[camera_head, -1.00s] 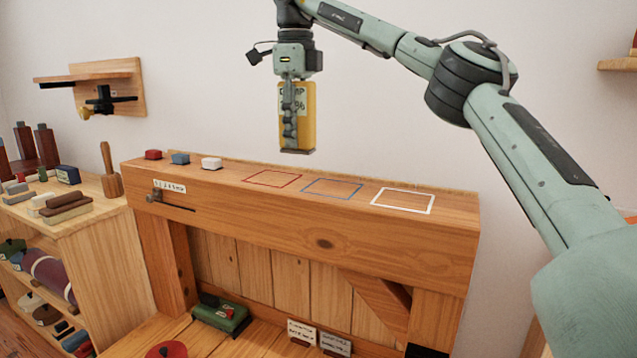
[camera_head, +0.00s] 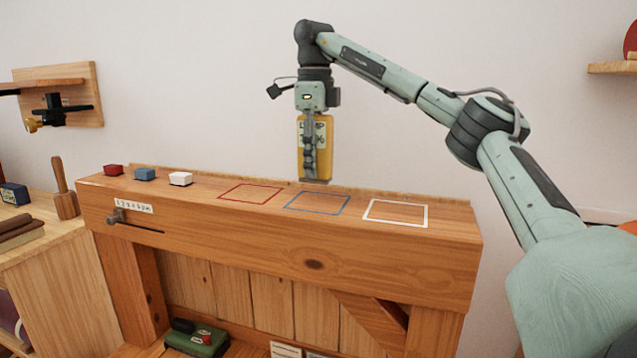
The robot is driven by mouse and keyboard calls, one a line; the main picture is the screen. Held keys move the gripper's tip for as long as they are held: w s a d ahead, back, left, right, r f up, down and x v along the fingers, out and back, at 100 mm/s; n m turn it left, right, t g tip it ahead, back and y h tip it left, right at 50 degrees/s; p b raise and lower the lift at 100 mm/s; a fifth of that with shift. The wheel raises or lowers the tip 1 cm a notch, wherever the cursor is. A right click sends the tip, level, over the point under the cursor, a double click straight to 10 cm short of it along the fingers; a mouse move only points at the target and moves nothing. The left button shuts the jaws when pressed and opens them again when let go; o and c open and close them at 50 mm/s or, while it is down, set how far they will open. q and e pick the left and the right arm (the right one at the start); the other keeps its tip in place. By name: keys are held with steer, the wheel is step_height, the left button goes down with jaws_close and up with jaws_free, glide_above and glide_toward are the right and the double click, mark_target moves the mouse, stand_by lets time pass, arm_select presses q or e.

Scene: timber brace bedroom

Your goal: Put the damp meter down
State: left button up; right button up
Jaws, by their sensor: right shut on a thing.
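The damp meter (camera_head: 326,150) is a yellow upright box with a pale label and a dark lower edge. My right gripper (camera_head: 310,160) is shut on it, pointing down, with its fingers across the front of the box. The meter hangs over the back part of the wooden beam top, behind the blue outline (camera_head: 317,203). Its lower end looks close above the beam; I cannot tell whether it touches. A red outline (camera_head: 250,194) lies to the left and a white outline (camera_head: 396,213) to the right. My left gripper is not in view.
A red block (camera_head: 113,169), a blue block (camera_head: 145,174) and a white block (camera_head: 180,179) stand on the beam's left end. A slider (camera_head: 116,216) sits on its front face. A wooden mallet (camera_head: 64,190) stands on the left shelf. The outlined areas are empty.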

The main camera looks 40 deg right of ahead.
mark_target(319, 183)
steer(key=shift+s+d+f, duration=0.2)
steer(key=shift+d, duration=0.1)
steer(key=shift+f, duration=0.25)
step_height(319, 183, down, 4)
steer(key=shift+r, duration=0.25)
steer(key=o, duration=1.2)
steer(key=shift+f, duration=0.15)
steer(key=shift+c, duration=0.2)
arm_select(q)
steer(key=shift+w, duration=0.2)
